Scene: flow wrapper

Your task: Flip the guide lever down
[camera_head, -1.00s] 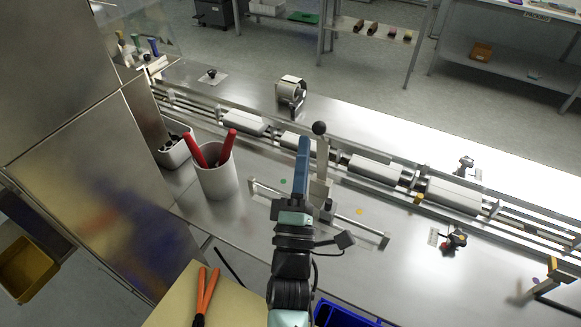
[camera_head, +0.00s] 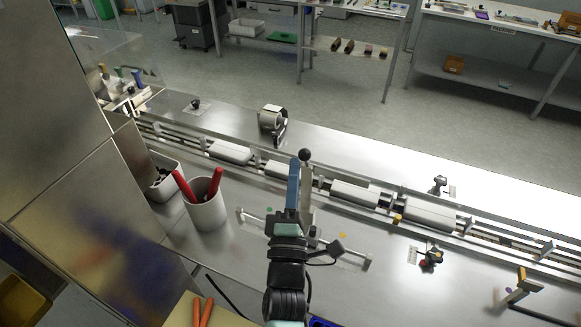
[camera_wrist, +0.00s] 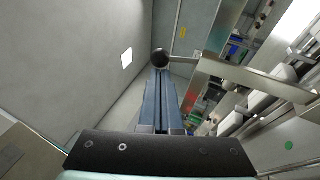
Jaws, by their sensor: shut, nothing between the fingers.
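The guide lever (camera_head: 307,190) stands upright on the steel deck, with a black ball knob (camera_head: 305,155) on top. My gripper (camera_head: 294,163) is shut and empty, its long blue fingers pointing up just left of the lever, tips a little below knob height. In the wrist view the knob (camera_wrist: 160,58) appears right at the tips of the shut fingers (camera_wrist: 161,74). The pale lever bar (camera_wrist: 255,78) runs from it to the right. I cannot tell whether the fingers touch the knob. My gripper and wrist hide part of the lever's foot.
A thin rod (camera_head: 355,257) crosses the deck at the lever's foot, near a green dot (camera_head: 269,210) and a yellow dot (camera_head: 342,236). A conveyor with white packs (camera_head: 354,193) runs behind. A white cup (camera_head: 207,213) with red-handled tools stands left, beside a steel cabinet (camera_head: 75,215).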

